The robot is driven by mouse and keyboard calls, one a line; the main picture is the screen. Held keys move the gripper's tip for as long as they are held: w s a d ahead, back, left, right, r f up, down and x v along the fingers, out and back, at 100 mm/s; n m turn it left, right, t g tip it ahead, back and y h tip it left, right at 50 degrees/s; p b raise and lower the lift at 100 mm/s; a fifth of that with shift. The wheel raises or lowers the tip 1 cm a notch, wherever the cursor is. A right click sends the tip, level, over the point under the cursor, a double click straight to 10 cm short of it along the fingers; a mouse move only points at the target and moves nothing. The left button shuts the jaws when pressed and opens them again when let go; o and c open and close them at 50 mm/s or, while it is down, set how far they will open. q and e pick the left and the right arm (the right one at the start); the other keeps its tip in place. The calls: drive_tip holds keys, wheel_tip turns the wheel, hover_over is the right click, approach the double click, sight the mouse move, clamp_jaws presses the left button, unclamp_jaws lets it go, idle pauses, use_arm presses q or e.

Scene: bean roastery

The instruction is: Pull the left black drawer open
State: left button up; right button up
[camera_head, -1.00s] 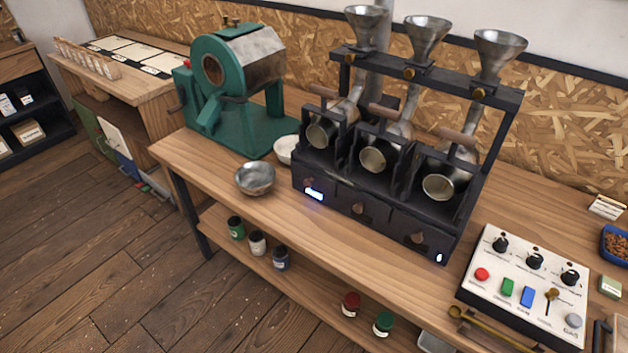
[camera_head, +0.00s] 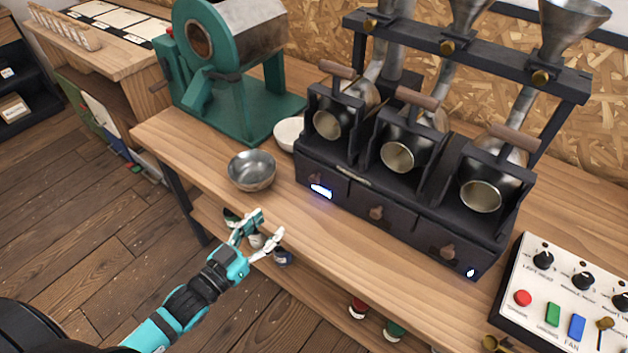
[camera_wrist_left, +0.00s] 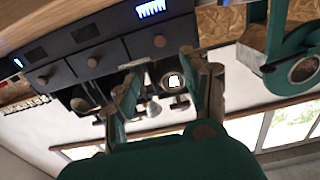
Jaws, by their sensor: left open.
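The left black drawer (camera_head: 335,188) is in the base of the black three-drum roaster, with a small round knob and a lit display on its front. It looks closed. In the left wrist view, turned over, the same drawer (camera_wrist_left: 175,33) shows its wooden knob and blue-lit display beyond the fingers. My left gripper (camera_head: 266,226) is open and empty in front of the bench edge, below and left of the drawer and apart from it. Its two fingers (camera_wrist_left: 158,84) also show in the left wrist view. My right gripper is in neither current view.
A metal bowl (camera_head: 252,171) stands on the bench between my left gripper and the green roaster (camera_head: 235,100). A white bowl (camera_head: 289,134) sits behind it. The middle drawer (camera_head: 368,211) and right drawer (camera_head: 440,248) look closed. Jars stand on the shelf below.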

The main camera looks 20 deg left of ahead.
sight(313, 181)
use_arm(q)
drive_tip(key=p+x, duration=0.1)
drive_tip(key=x, duration=1.4)
drive_tip(key=shift+p, duration=0.4)
drive_tip(key=shift+w+d, duration=0.15)
drive_tip(key=shift+w, duration=0.35)
drive_tip(key=shift+c, duration=0.6)
clamp_jaws()
